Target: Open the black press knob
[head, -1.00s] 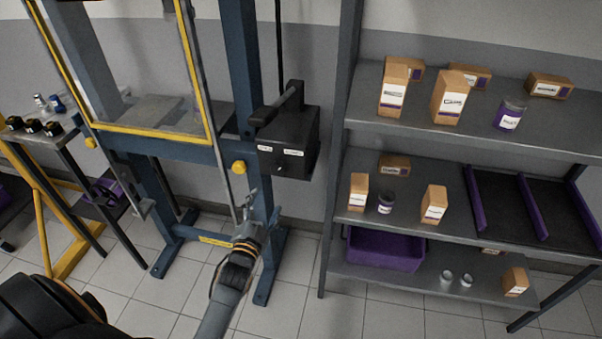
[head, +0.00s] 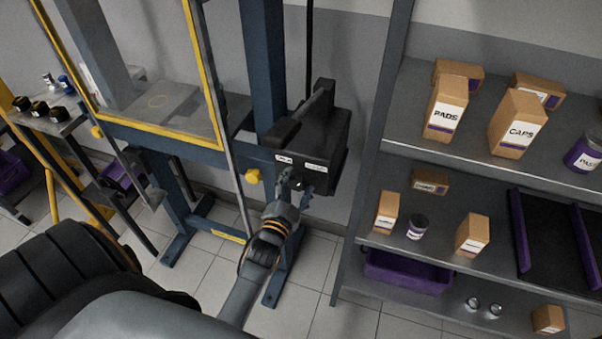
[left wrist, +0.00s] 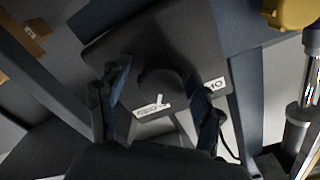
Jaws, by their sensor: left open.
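The black press knob (left wrist: 162,84) is a round dark disc on the face of the black control box (head: 323,135), with a white mark at its edge. In the head view the knob is mostly hidden by my left gripper (head: 293,182). The left gripper is at the lower front of the box, below its two white labels. In the left wrist view the open fingers (left wrist: 157,108) stand on either side of the knob; I cannot tell whether they touch it. My right gripper is not in view.
A grey shelf (head: 470,150) with boxes stands close on the right.

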